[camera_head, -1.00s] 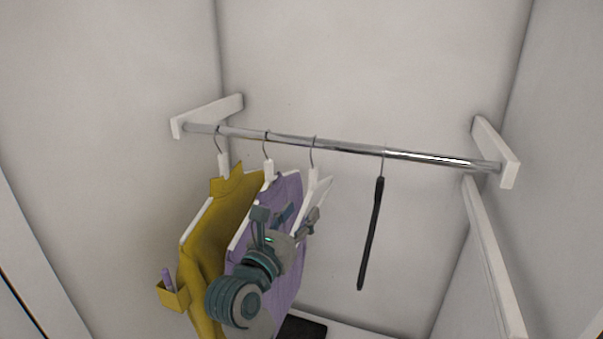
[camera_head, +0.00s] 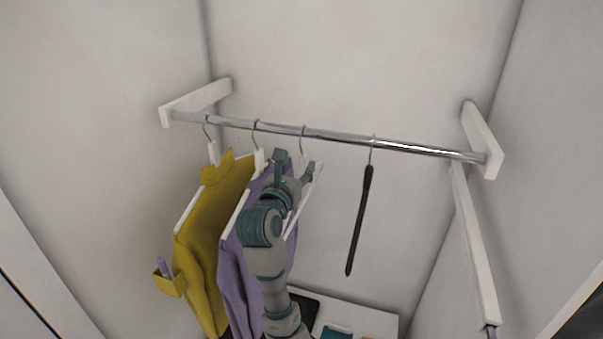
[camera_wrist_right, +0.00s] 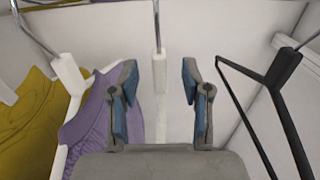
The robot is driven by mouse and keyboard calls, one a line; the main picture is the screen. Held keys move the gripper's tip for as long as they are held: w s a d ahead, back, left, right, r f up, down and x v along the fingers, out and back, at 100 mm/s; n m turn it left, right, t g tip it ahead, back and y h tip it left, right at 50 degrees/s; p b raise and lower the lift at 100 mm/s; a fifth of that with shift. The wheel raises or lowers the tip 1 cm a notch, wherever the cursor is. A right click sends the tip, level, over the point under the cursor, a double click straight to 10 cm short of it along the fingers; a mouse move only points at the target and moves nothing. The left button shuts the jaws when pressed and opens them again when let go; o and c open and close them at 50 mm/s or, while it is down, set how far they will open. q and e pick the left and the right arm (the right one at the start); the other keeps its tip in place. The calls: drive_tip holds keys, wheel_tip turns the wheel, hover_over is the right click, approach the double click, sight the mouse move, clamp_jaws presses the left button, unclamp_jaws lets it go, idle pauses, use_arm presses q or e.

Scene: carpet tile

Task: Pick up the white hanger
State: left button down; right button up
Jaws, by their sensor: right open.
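The bare white hanger (camera_head: 307,205) hangs from the rail by its metal hook, between the purple shirt and the black hanger. My right gripper (camera_head: 295,167) is raised in front of its neck and hides part of it. In the right wrist view, the hanger's white neck (camera_wrist_right: 160,70) shows between the two open fingers of my right gripper (camera_wrist_right: 160,88), with a gap on each side. Whether the neck is deep enough to lie inside the jaws I cannot tell. My left gripper is not in view.
The metal rail (camera_head: 340,137) spans two white wall brackets. A yellow shirt (camera_head: 210,230) and a purple shirt (camera_head: 240,250) hang close on the left. A black hanger (camera_head: 360,220) hangs to the right, with free room beyond it.

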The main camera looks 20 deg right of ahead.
sight(302, 163)
drive_tip(key=p+x, duration=0.2)
drive_tip(key=x, duration=0.2)
drive_tip(key=shift+f, duration=0.1)
drive_tip(key=shift+w+d+f, duration=0.15)
drive_tip(key=shift+w, duration=0.15)
drive_tip(key=shift+a, duration=0.2)
drive_tip(key=shift+c, duration=0.8)
drive_tip(key=shift+s+a, duration=0.1)
drive_tip(key=c, duration=0.4)
clamp_jaws()
